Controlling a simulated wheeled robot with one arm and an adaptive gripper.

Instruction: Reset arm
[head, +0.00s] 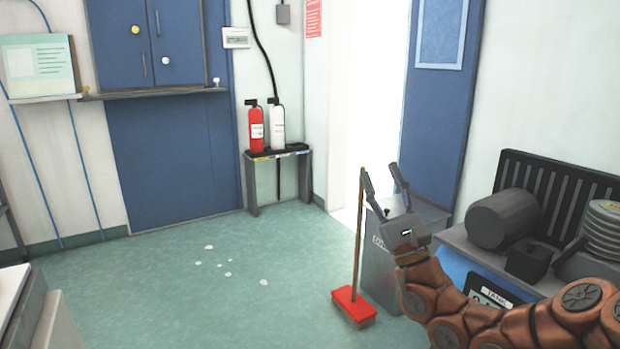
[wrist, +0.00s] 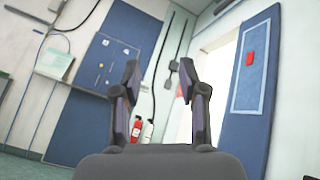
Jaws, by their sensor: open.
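My gripper (head: 384,182) is raised in the right half of the head view, its two fingers spread apart and pointing up. It is open and nothing is between the fingers. In the wrist view my gripper (wrist: 158,95) also shows open and empty, with the wall and doorway beyond it. My brown arm reaches in from the lower right of the head view. The task names no other object.
A broom (head: 354,305) with a red head stands beside a grey box (head: 378,262), left of my gripper. A red extinguisher (head: 256,128) and a white one (head: 277,125) stand on a small shelf. A grey cylinder (head: 503,218) lies at right. The green floor (head: 150,290) is mostly clear.

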